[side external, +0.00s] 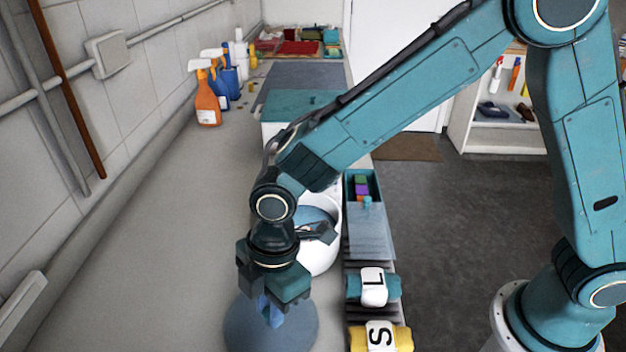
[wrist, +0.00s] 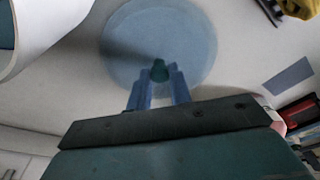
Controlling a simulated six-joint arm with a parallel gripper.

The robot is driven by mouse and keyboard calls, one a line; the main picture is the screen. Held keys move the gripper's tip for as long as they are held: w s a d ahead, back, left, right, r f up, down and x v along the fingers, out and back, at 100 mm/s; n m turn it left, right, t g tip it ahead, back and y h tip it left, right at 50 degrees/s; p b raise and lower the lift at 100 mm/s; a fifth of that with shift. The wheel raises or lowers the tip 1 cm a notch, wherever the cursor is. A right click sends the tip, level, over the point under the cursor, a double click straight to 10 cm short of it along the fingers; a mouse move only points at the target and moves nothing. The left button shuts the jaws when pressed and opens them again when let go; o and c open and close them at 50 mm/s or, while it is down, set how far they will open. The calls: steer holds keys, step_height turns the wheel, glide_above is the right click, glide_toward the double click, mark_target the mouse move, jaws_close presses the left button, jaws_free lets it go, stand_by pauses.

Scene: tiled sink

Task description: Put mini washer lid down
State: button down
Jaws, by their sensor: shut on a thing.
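The mini washer lid (side external: 290,325) is a round blue-grey disc at the bottom of the side view, over the grey counter. In the wrist view the lid (wrist: 190,30) shows below my fingers, with a dark teal knob (wrist: 159,70) at its middle. My gripper (side external: 272,312) is shut on that knob, with one blue finger on each side of it. I cannot tell whether the lid touches the counter. The white round washer tub (side external: 322,255) stands just behind my gripper, partly hidden by my arm; its mouth looks open.
Rolled cloths marked L (side external: 373,287) and S (side external: 380,336) lie on a rack to the right. Spray bottles (side external: 207,100) stand by the left wall. The counter's left side is free.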

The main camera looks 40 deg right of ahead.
steer(key=c, duration=1.3)
jaws_free()
steer(key=shift+r, duration=0.1)
steer(key=r, duration=0.4)
steer(key=d+r, duration=0.1)
steer(key=r, duration=0.7)
steer(key=shift+d, duration=0.4)
steer(key=s+d+r+m+t, duration=0.15)
steer(key=d+r+m, duration=0.25)
steer(key=d, duration=0.4)
steer(key=s+d+r+m+t, duration=0.15)
steer(key=d+r+m, duration=0.3)
steer(key=d, duration=0.45)
steer(key=s+d+m+t, duration=0.1)
steer(key=s+d+m, duration=0.2)
steer(key=d, duration=0.1)
steer(key=s+d+f+m+h, duration=0.1)
steer(key=s+d+m, duration=0.2)
steer(key=s, duration=0.1)
steer(key=s+d+m+t, duration=0.1)
steer(key=s+d+m, duration=0.2)
steer(key=s+d, duration=0.1)
steer(key=shift+s+d+f+m+t+h, duration=0.2)
steer(key=shift+s+d+m+t+h, duration=0.1)
steer(key=shift+m+h, duration=0.1)
